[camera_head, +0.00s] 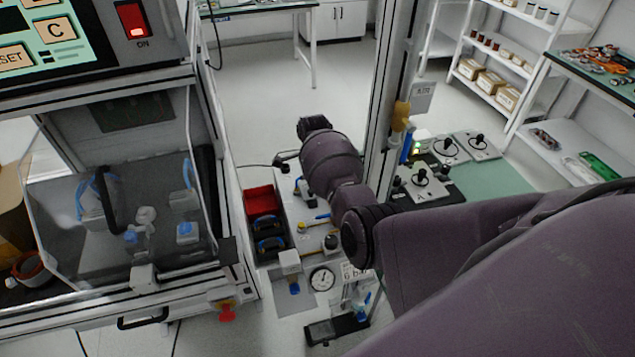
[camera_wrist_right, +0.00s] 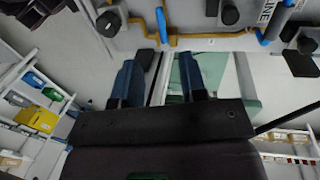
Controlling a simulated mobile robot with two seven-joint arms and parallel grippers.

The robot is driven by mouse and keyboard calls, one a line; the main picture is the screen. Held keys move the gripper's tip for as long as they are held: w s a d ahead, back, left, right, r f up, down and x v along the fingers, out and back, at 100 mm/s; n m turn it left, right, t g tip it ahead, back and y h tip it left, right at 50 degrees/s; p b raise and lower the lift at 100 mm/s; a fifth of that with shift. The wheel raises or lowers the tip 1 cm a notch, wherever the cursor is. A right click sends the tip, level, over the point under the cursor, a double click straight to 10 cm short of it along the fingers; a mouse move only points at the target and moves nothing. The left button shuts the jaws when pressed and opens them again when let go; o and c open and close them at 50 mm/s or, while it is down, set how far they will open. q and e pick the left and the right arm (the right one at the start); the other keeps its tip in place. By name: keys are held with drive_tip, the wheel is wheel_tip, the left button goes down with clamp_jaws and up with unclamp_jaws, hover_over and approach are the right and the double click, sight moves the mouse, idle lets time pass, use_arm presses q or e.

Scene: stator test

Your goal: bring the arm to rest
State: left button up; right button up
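My right arm (camera_head: 450,235) reaches in from the right in the head view and bends up at the wrist, above the bench with the gauge. Its gripper cannot be made out clearly there. In the right wrist view my right gripper (camera_wrist_right: 158,82) shows two dark blue fingers held apart, with nothing between them. My left arm and gripper are not in view.
A test cabinet (camera_head: 145,290) with a clear guard stands at left. A red bin (camera_head: 262,201), a pressure gauge (camera_head: 322,279) and a frame post (camera_head: 385,100) are close around my right arm. Joystick boxes (camera_head: 422,183) lie behind it. Shelves (camera_head: 500,60) stand far right.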

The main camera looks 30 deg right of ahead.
drive_tip(key=shift+r, duration=0.1)
idle(0.5)
drive_tip(key=w+d+r+n+t+h, duration=0.2)
drive_tip(key=w+r+n+t+h, duration=0.1)
drive_tip(key=w+r+n+t, duration=0.9)
drive_tip(key=s+a+f+n+t+y+b, duration=0.1)
drive_tip(key=s+a+f+n+t, duration=0.15)
drive_tip(key=s, duration=0.45)
drive_tip(key=s+a+f+n+t+y, duration=0.1)
drive_tip(key=s+n, duration=0.3)
drive_tip(key=s, duration=0.3)
drive_tip(key=s+a+f+n+t+b, duration=0.1)
drive_tip(key=s+a+f+n+t, duration=0.15)
drive_tip(key=s, duration=0.45)
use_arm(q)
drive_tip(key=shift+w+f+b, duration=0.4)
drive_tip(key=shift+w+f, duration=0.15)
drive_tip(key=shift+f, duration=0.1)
use_arm(e)
drive_tip(key=s+f+g, duration=0.2)
drive_tip(key=s+f, duration=0.3)
drive_tip(key=s, duration=0.5)
drive_tip(key=s+a+f+g, duration=0.1)
drive_tip(key=s+f+g, duration=0.1)
drive_tip(key=s+f, duration=0.4)
drive_tip(key=s, duration=0.4)
drive_tip(key=shift+f+n, duration=0.3)
